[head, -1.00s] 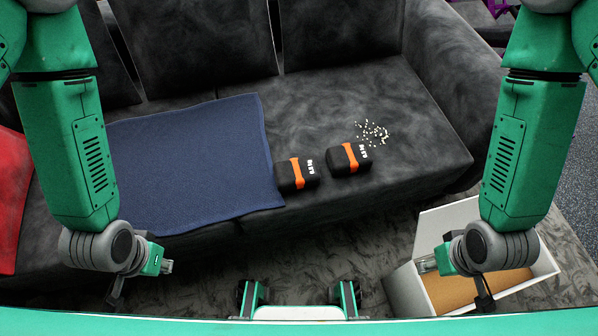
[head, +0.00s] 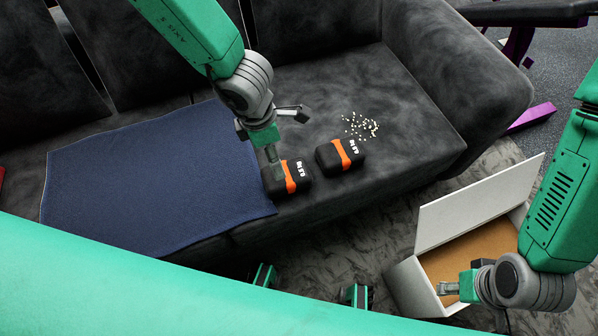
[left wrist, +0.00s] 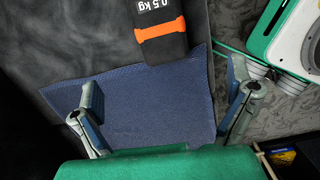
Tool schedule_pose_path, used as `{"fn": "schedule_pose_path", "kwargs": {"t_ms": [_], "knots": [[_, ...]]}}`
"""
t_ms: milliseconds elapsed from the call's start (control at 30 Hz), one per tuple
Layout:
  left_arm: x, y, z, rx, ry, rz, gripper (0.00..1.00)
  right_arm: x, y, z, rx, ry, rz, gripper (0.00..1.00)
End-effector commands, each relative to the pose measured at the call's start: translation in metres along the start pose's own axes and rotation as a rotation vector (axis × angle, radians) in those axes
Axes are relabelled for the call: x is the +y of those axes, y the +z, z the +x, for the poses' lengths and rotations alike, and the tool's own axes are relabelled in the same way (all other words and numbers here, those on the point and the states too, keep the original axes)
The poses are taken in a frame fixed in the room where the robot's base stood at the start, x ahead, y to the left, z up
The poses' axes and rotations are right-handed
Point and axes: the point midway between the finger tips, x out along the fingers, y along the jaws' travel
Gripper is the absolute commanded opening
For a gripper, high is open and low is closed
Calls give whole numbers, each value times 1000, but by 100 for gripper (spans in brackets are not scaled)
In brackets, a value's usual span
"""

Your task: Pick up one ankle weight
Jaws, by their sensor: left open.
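Two black ankle weights with orange bands sit side by side on the grey sofa seat (head: 300,95). The left ankle weight (head: 299,173) is at the edge of the blue towel (head: 150,185); the right ankle weight (head: 350,156) is just beside it. My left gripper (head: 286,140) is open, with one finger in front of the left weight's near-left end in the head view. In the left wrist view, that weight (left wrist: 162,52), marked 0.5 kg, lies beyond the spread fingers, with towel between them. Contact cannot be told. My right gripper (head: 447,288) is over the white box; its jaws are unclear.
Pale crumbs (head: 361,126) lie on the seat behind the right weight. A white box (head: 470,205) with a brown inside stands on the floor at right, its lid raised. A purple-framed bench (head: 520,40) is at the upper right.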

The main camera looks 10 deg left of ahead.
Motion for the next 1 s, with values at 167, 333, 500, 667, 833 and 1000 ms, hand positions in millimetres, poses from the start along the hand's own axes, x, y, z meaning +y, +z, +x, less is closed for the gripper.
{"fn": "schedule_pose_path", "kwargs": {"t_ms": [167, 333, 500, 667, 833, 1000], "knots": [[2, 9, 8, -18, -10, -65, 97, 0, 0, 7, 1, 0, 0, 40], [2, 8, 44, -16, -12, -63, 97, 0, 1, 22, 1, 0, 0, 40], [1, 8, 73, -16, -11, -62, 97, 0, 2, 34, 1, 0, 0, 40], [1, 9, 83, -18, -10, -60, 97, 0, 2, 37, 0, 0, 0, 40], [1, 7, 95, -17, -10, -59, 97, 0, 2, 44, 1, 0, 0, 40], [0, 4, 122, -15, -10, -59, 97, 0, 3, 61, 0, 0, 0, 40]]}}
